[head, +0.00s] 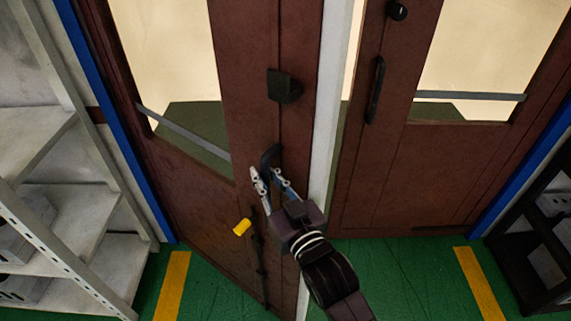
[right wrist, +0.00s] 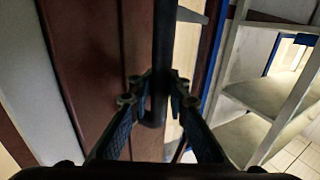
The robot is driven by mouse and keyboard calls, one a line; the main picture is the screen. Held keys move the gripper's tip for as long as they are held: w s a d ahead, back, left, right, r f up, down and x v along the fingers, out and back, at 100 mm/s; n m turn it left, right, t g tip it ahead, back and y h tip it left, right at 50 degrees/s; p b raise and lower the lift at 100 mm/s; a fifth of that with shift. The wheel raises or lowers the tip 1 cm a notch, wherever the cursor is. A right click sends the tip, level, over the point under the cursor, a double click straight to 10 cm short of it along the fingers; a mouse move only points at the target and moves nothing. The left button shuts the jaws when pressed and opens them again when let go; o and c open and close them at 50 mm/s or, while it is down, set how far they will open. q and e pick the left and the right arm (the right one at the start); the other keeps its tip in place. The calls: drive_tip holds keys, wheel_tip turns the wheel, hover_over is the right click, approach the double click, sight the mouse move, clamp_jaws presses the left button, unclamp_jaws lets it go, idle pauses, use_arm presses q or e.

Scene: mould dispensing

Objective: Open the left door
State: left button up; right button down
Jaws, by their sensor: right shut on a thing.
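The left door (head: 190,200) is dark red-brown with a window. It stands partly open, swung toward me, and its pale free edge (head: 331,110) is apart from the right door (head: 385,185). My right gripper (head: 266,176) is shut on the black handle (head: 270,157) of the left door. In the right wrist view the handle (right wrist: 163,45) is an upright dark bar between the fingers of my right gripper (right wrist: 158,95). The fingers hide part of it. My left gripper is not in view.
Grey shelves (head: 75,170) stand close on the left, and a dark rack (head: 540,220) stands at the right. A black box (head: 284,86) and a small yellow piece (head: 242,227) are on the left door. Green floor (head: 400,275) is clear at the right front.

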drive_tip(key=shift+s+a+f, duration=0.15)
drive_tip(key=shift+s+a, duration=0.4)
drive_tip(key=shift+s, duration=0.3)
drive_tip(key=c, duration=2.3)
unclamp_jaws()
drive_tip(key=o, duration=0.5)
drive_tip(key=shift+s+d, duration=0.15)
drive_tip(key=shift+d, duration=0.15)
drive_tip(key=shift+c, duration=0.2)
drive_tip(key=shift+a, duration=0.1)
drive_tip(key=v, duration=1.2)
